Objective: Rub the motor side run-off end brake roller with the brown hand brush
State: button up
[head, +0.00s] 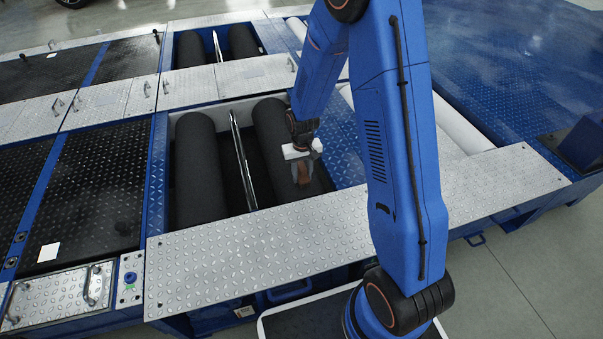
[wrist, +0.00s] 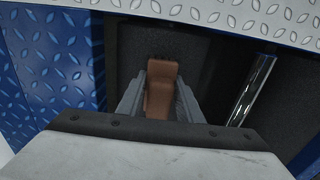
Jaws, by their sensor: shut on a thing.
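My gripper (head: 302,160) is shut on the brown hand brush (head: 304,173) over the nearer roller bay. In the wrist view the brush's brown handle (wrist: 161,85) stands between the two grey fingers (wrist: 160,95). Its bristles are hidden there. Below it is the dark, rough right-hand brake roller (head: 278,128) of this bay. The brush is over the near part of that roller; I cannot tell whether it touches. A second dark roller (head: 195,175) lies to the left, with a thin shiny bar (head: 241,155) between them. No label shows which roller is motor side or run-off end.
A farther bay holds two more dark rollers (head: 190,50). A silver tread plate (head: 235,265) borders the near bay in front. Blue tread plate (head: 340,150) lies to its right. Black covers (head: 95,185) lie to the left. The space above the left roller is clear.

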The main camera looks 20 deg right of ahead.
jog(key=shift+s+f, duration=0.1)
jog(key=shift+s, duration=0.5)
jog(key=shift+w, duration=1.65)
jog(key=shift+c, duration=0.4)
jog(key=shift+s, duration=0.15)
jog(key=shift+s+f, duration=0.1)
jog(key=shift+s, duration=1.4)
jog(key=shift+w, duration=0.9)
jog(key=shift+w, duration=0.75)
jog(key=shift+c, duration=0.5)
jog(key=shift+s+f, duration=0.1)
jog(key=shift+s, duration=1.6)
